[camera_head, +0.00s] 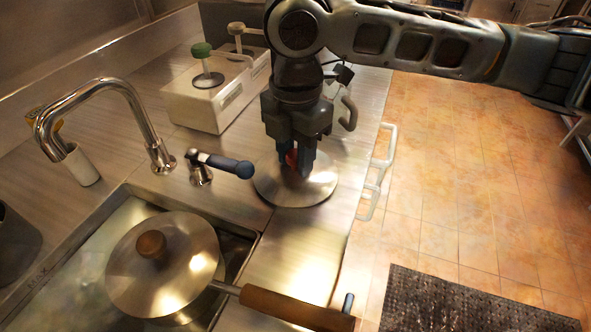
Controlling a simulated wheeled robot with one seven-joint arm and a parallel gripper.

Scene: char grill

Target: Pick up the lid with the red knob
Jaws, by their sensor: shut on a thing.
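The lid with the red knob (310,194) is a round, shiny metal disc at the right edge of the steel counter. Only a bit of its red knob shows between the fingers. My gripper (297,170) points straight down over the middle of the lid and is shut on the knob. The lid looks level at the counter; I cannot tell whether it is still touching the surface. My arm reaches in from the upper right.
A lidded pot (185,262) with a wooden knob sits in the sink, its wooden handle (285,306) reaching right. A blue-ended tap lever (235,166) is close left of the lid. A faucet (95,92) and a white dispenser (212,105) stand behind. White rails (385,150) line the counter edge.

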